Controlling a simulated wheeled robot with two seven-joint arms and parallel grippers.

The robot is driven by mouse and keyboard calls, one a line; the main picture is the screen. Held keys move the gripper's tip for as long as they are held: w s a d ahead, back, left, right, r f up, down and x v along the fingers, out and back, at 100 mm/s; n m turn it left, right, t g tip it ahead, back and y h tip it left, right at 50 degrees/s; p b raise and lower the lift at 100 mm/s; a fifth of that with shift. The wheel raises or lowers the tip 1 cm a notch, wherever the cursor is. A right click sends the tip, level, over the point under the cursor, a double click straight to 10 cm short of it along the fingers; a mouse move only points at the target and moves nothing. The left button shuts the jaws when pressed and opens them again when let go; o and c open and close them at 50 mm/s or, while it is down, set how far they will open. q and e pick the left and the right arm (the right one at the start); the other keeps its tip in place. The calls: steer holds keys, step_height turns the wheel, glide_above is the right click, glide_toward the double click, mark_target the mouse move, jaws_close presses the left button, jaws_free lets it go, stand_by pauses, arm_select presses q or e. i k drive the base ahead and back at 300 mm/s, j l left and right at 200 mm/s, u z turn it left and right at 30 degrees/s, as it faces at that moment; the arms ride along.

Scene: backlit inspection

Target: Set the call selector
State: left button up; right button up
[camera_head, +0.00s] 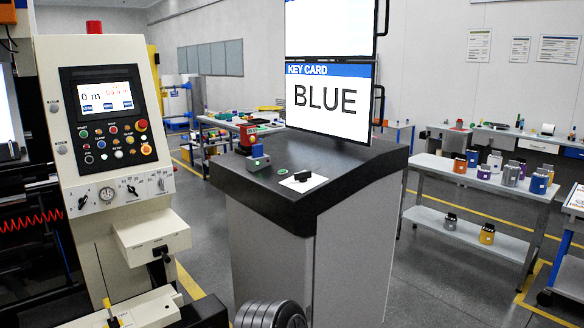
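A black knob (302,176), which looks like the selector, sits on a white plate (312,184) on the dark top of a grey console (270,225). Its exact pointing direction is too small to read. Neither of my grippers is in view.
A cream machine panel (105,110) with a screen, buttons and dials stands at left. A red and dark device (247,136) sits at the console's back left. A grey table (470,178) with several coloured containers is at right. Open floor lies between console and table.

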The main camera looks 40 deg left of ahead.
mark_target(302, 177)
steer(key=i+j, duration=0.25)
steer(key=i, duration=0.15)
steer(key=i+j, duration=0.2)
steer(key=i, duration=0.25)
steer(key=i+j, duration=0.25)
steer(key=i, duration=0.2)
steer(key=k+u, duration=0.05)
